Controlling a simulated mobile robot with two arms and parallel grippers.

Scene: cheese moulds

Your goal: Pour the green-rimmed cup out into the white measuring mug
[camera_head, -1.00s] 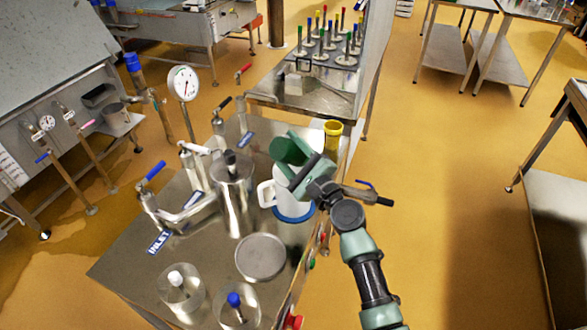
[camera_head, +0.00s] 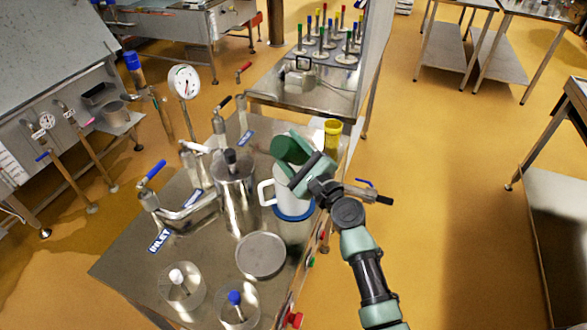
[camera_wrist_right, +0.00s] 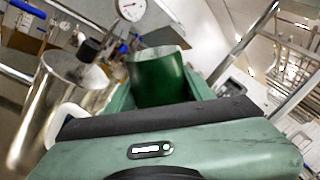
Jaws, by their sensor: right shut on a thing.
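The green-rimmed cup (camera_head: 286,151) is held in my right gripper (camera_head: 302,170), which is shut on it above the table. In the head view the cup is tipped over to the left, over the white measuring mug. The right wrist view shows the cup's green outside (camera_wrist_right: 160,78) between the fingers; its contents cannot be seen. The white measuring mug (camera_head: 290,203) stands upright with a blue base and its handle to the left. My gripper hides part of its top. In the wrist view only a bit of white, likely the mug's handle (camera_wrist_right: 62,122), shows. My left gripper is not in view.
A steel canister (camera_head: 236,195) with a black knob stands just left of the mug. A flat round steel lid (camera_head: 260,256) lies in front. A yellow cup (camera_head: 333,133) stands behind. Blue-handled pipework (camera_head: 185,208) is at the left. Floor to the right is open.

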